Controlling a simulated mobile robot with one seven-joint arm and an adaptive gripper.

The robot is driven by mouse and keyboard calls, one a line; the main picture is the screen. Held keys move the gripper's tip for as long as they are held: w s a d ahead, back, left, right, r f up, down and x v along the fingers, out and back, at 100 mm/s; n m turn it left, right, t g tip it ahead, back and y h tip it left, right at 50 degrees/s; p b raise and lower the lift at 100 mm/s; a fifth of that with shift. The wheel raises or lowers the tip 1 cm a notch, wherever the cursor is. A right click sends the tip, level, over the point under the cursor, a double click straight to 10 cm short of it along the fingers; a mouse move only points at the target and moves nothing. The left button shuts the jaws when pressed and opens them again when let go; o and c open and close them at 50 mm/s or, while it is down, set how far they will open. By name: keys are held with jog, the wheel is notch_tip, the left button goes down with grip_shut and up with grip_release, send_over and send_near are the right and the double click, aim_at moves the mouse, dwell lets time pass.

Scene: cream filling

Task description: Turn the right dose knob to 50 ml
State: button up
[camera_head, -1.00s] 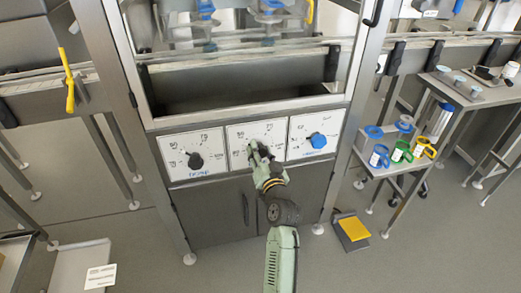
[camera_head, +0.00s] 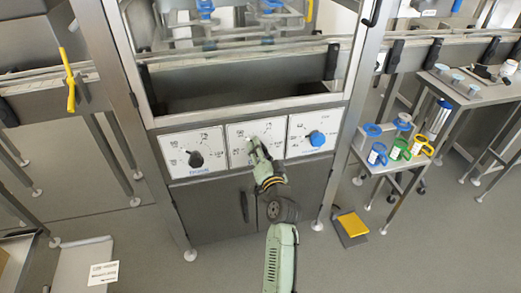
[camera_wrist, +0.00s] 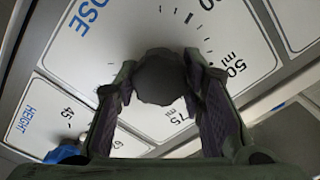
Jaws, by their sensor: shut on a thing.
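The right dose knob (camera_wrist: 160,78) is a dark round knob on the middle white dial panel (camera_head: 238,133). In the wrist view the panel carries the word DOSE, and "50 ml" and "75" show to the right of and below the knob. My gripper (camera_head: 254,147) is at this panel with its fingers on both sides of the knob, shut on it, as the wrist view also shows (camera_wrist: 162,92). The fingers cover the knob in the head view. I cannot tell where its pointer stands.
A left dial panel has a black knob (camera_head: 195,160). The right panel, marked HEIGHT, has a blue knob (camera_head: 317,139), close to my gripper. Steel cabinet doors (camera_head: 215,215) lie below. A side table at right holds colored-handled cups (camera_head: 398,148). A yellow-topped pedal (camera_head: 351,225) is on the floor.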

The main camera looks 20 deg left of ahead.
jog(key=o, duration=1.2)
jog(key=shift+s, duration=0.1)
jog(key=v, duration=1.2)
jog(key=shift+r, duration=0.1)
